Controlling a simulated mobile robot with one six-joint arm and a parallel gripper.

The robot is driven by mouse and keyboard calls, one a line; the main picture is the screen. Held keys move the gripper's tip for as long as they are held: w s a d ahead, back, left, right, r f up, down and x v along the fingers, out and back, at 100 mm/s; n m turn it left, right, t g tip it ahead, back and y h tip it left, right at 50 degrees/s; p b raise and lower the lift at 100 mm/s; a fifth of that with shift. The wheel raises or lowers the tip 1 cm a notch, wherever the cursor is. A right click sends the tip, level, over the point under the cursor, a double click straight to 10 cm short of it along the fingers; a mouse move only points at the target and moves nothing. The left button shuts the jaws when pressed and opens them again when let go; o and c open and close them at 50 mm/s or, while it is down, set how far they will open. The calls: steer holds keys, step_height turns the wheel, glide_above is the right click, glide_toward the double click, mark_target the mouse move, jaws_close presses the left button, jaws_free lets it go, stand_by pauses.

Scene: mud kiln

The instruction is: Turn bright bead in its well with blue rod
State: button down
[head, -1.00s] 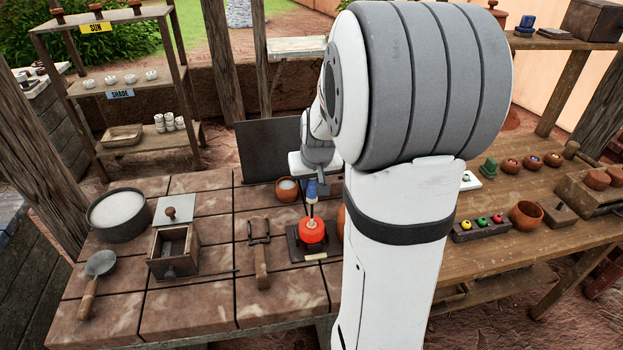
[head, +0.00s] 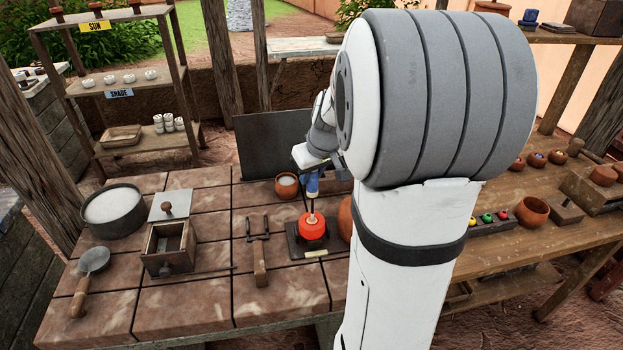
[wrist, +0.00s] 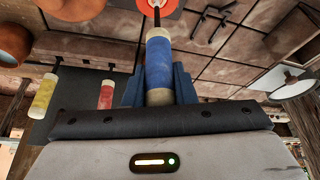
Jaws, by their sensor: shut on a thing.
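The blue rod (head: 312,187) is upright with its thin tip down on a glowing orange-red round piece (head: 312,228). That piece sits on a dark square base with a pale label strip. The bead itself cannot be made out under the tip. My gripper (wrist: 158,85) is shut on the rod's blue handle, which also shows in the wrist view (wrist: 159,62). The glowing piece shows at that view's top edge (wrist: 165,8).
A terracotta cup with white contents (head: 287,186) stands behind the base. A forked tool (head: 258,250) and a wooden box (head: 168,246) lie to the left. My arm hides the right of the bench.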

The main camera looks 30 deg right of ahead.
steer(key=shift+a+n+b, duration=0.1)
steer(key=shift+n+b, duration=0.2)
stand_by(0.5)
steer(key=shift+r, duration=0.1)
steer(key=shift+m+p, duration=0.5)
steer(key=m+h+p, duration=0.1)
steer(key=m+p, duration=0.1)
steer(key=m, duration=0.1)
steer(key=shift+m+h, duration=0.4)
steer(key=shift+m, duration=0.2)
steer(key=shift+w+f+m+g+h+b, duration=0.15)
steer(key=shift+m+b, duration=0.1)
steer(key=shift+m, duration=0.25)
steer(key=shift+s+f+m+g+h+b, duration=0.15)
steer(key=shift+m+b, duration=0.1)
steer(key=shift+m, duration=0.25)
steer(key=shift+r+m, duration=0.2)
steer(key=shift+m, duration=0.2)
steer(key=shift+b, duration=0.55)
